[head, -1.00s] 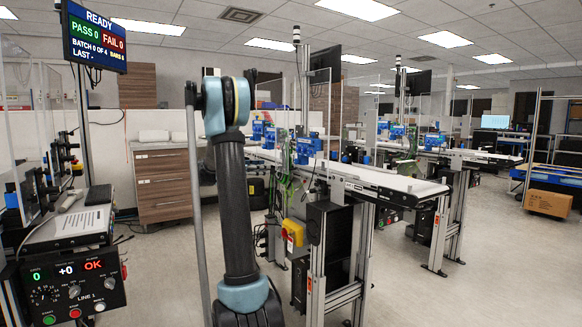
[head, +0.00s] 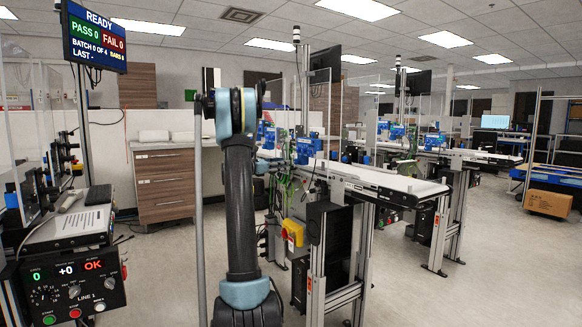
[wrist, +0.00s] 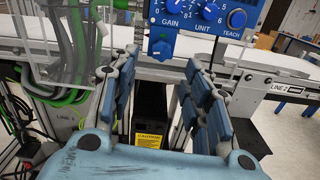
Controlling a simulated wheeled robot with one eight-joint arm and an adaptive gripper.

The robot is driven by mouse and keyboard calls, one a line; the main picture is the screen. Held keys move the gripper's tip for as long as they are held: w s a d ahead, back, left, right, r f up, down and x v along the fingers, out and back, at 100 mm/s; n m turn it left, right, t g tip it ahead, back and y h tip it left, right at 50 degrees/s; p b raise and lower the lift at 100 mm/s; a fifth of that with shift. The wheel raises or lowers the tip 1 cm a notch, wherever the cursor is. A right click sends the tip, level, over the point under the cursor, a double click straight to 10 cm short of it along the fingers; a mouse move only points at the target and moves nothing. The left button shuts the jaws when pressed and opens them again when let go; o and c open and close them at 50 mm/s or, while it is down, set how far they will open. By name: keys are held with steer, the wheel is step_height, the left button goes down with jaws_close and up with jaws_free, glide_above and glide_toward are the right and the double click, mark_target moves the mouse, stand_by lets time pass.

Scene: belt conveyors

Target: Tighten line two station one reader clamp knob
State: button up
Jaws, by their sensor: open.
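In the wrist view a blue reader box (wrist: 205,18) with dials marked GAIN, UNIT and TEACH fills the top middle. A small dark blue knob (wrist: 161,48) sits just below its left part, in front of the white belt. I cannot tell for certain that it is the clamp knob. My gripper (wrist: 160,68) is open and empty, its padded fingers apart on either side below the knob, which appears between the fingertips. In the head view blue reader units (head: 305,148) stand on the conveyor behind my arm; my gripper is hidden there.
Grey and green cables (wrist: 75,40) and a clear panel are close at the left of the wrist view. A yellow caution label (wrist: 150,140) shows below. The floor right of the conveyor (head: 395,290) is clear.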

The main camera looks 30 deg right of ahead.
mark_target(295, 163)
steer(key=shift+w+d, duration=0.2)
steer(key=shift+d, duration=2.95)
steer(key=shift+c, duration=0.5)
jaws_close()
